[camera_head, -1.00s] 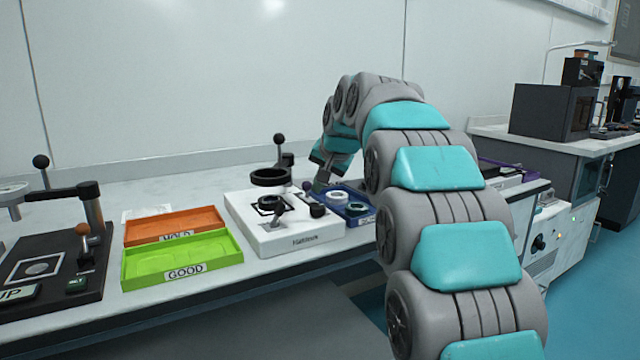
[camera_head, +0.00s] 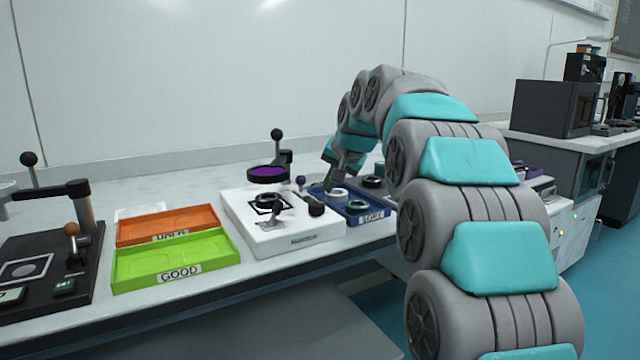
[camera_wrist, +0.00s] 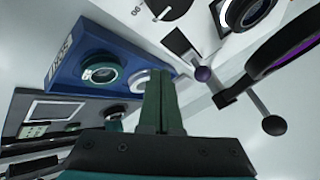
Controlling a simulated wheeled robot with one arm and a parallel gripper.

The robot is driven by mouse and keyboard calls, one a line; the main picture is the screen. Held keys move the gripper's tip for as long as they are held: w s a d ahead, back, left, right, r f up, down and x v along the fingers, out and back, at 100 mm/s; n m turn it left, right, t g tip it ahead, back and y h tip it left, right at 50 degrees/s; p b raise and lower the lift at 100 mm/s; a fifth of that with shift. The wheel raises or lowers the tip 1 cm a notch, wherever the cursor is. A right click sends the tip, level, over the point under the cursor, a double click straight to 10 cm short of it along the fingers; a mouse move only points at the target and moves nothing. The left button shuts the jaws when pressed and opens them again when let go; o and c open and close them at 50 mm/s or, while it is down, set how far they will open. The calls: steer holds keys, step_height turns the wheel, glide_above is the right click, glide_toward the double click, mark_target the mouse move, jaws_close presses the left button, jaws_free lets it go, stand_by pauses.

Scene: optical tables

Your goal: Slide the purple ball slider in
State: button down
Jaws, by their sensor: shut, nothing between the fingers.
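The purple ball (camera_head: 300,181) of the slider stands at the right side of the dark ring (camera_head: 268,180) on the white instrument. The ring shows purple inside. In the wrist view the ball (camera_wrist: 203,74) sits on a short rod close to the ring (camera_wrist: 285,45), whose inside is also purple. My gripper (camera_head: 331,187) is shut and empty, to the right of the ball and apart from it, over the blue tray. In the wrist view its fingers (camera_wrist: 161,75) are together, left of the ball.
The blue tray (camera_head: 351,219) holds several ring-shaped parts close under my gripper. A black ball-topped lever (camera_head: 277,134) rises behind the ring. The green tray (camera_head: 230,245) and orange tray (camera_head: 128,231) lie to the left, beside a dark fixture (camera_head: 85,285).

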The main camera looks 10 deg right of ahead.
steer(key=v, duration=0.9)
steer(key=shift+r, duration=0.25)
steer(key=shift+s+a, duration=0.1)
